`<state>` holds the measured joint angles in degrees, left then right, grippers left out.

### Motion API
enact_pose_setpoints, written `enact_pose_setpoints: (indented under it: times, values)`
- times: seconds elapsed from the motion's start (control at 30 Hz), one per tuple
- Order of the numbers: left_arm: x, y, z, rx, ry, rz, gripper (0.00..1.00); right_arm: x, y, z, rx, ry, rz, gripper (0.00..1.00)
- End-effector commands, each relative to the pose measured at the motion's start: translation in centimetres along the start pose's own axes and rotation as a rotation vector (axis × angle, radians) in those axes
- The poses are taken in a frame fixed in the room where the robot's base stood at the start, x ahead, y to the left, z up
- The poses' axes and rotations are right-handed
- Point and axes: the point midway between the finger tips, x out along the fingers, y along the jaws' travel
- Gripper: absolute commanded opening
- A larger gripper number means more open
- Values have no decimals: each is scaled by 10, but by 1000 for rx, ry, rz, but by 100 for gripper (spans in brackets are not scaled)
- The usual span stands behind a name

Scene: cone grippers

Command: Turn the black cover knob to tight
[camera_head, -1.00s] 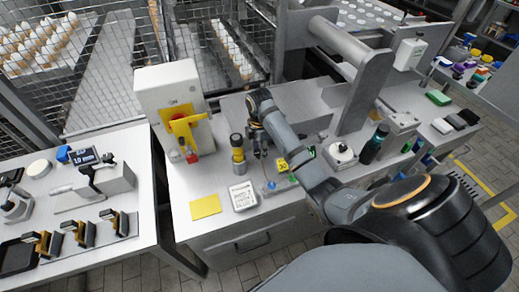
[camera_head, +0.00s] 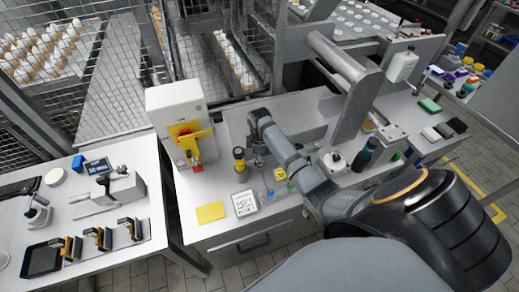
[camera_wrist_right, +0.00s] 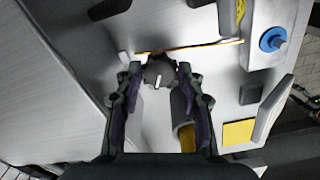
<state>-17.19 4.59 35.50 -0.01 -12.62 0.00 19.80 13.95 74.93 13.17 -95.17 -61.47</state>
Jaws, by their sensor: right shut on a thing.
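The black cover knob (camera_wrist_right: 158,72) shows in the right wrist view, a dark round knob with a white mark on its face. It sits on a pale grey surface beside a thin orange edge line. My right gripper (camera_wrist_right: 158,77) has its two fingers on either side of the knob and is shut on it. In the head view my right arm reaches in from the right to the middle bench, with the right gripper (camera_head: 256,160) low at its end. The knob cannot be made out there. My left gripper is not in view.
On the bench stand a white box with a red and yellow switch (camera_head: 188,138), a yellow-black cylinder (camera_head: 239,160), a yellow note (camera_head: 211,212) and a white label card (camera_head: 245,203). A blue knob (camera_wrist_right: 272,40) shows in the wrist view.

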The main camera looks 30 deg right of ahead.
Motion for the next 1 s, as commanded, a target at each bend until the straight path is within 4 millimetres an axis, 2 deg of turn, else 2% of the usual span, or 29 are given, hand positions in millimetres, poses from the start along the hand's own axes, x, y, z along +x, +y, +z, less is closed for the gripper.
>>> enact_pose_setpoints:
  times: [0.03,0.4,0.7,1.0]
  values:
    - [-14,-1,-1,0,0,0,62,-7,0,0,43,-1,-2,7]
    - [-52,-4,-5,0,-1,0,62,-6,0,0,395,0,-1,7]
    - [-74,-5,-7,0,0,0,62,-4,0,0,674,0,0,7]
    - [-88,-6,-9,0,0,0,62,-2,0,0,901,0,0,7]
